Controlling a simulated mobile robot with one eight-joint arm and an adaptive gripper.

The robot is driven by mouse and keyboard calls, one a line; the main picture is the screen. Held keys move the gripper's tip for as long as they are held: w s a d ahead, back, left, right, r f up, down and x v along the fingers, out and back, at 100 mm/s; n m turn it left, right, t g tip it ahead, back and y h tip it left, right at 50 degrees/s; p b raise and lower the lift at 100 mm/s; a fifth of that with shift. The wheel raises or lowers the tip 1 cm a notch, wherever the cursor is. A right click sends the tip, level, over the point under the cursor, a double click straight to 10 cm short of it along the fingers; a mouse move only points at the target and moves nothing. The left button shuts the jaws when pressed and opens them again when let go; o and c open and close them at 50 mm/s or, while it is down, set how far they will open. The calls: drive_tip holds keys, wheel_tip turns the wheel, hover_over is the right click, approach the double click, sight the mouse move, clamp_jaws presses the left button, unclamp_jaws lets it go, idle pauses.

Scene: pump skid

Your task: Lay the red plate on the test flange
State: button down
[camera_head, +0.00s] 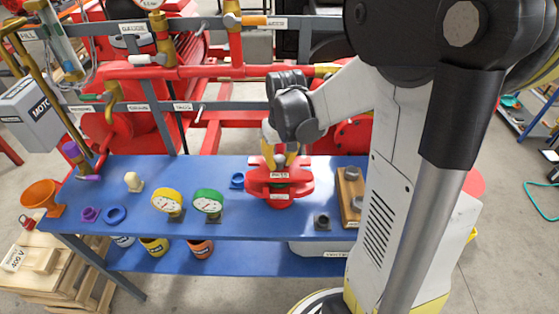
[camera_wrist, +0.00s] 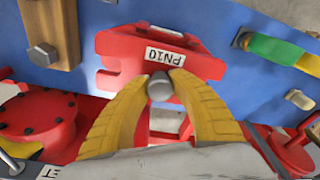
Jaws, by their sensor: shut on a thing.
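My gripper (camera_head: 280,157) points down over the blue bench. In the wrist view its yellow fingers (camera_wrist: 160,88) are closed on a grey round knob (camera_wrist: 159,87) by the label PN10 on a red plate (camera_wrist: 195,66). The plate (camera_head: 262,163) shows under the fingers in the head view. The two red pieces overlap in both views. I cannot tell whether they touch or a small gap is left. My fingers hide part of the plate.
A wooden block (camera_head: 350,194) and a dark fitting (camera_head: 322,221) stand right of the flange. Red pipework (camera_head: 180,72) rises behind.

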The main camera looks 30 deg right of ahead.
drive_tip(key=shift+f+b, duration=1)
drive_tip(key=shift+f, duration=0.3)
drive_tip(key=c, duration=1.1)
unclamp_jaws()
drive_tip(key=shift+r, duration=0.1)
drive_tip(key=r, duration=0.4)
drive_tip(key=s+r, duration=0.1)
drive_tip(key=r, duration=0.7)
drive_tip(key=shift+s+a, duration=0.15)
drive_tip(key=shift+s, duration=0.05)
drive_tip(key=s+a+f+n+t+b, duration=0.1)
drive_tip(key=s+a+t, duration=0.4)
drive_tip(key=s+a, duration=0.4)
drive_tip(key=a, duration=0.4)
drive_tip(key=shift+s+n+t, duration=0.2)
drive_tip(key=shift+n+t, duration=0.1)
drive_tip(key=shift+n, duration=0.1)
